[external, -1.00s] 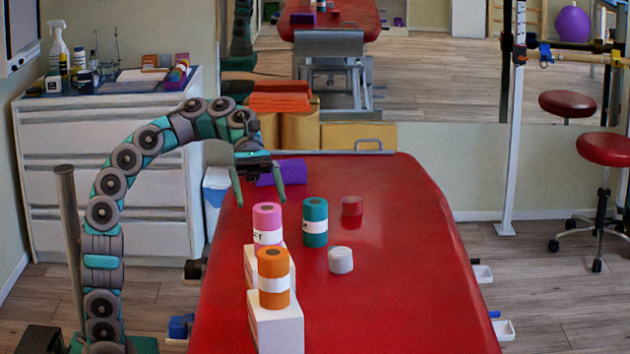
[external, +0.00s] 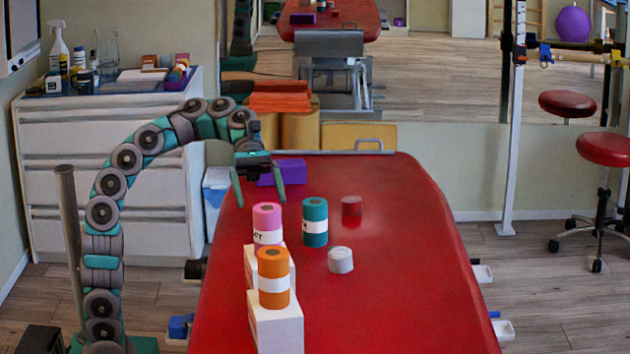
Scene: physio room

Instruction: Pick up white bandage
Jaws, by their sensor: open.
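The white bandage (external: 340,260) is a short, pale roll standing on the red treatment table (external: 385,315), right of the orange roll. My gripper (external: 258,196) is open and empty, with its two green fingers pointing down over the far left part of the table. It is up and to the left of the white bandage in the picture, well apart from it. A purple block (external: 290,171) shows just behind the fingers.
A pink roll (external: 267,222) and an orange roll (external: 273,280) stand on white boxes (external: 276,327). A teal roll (external: 315,220) and a small red roll (external: 351,206) stand behind the white bandage. The table's right side is clear.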

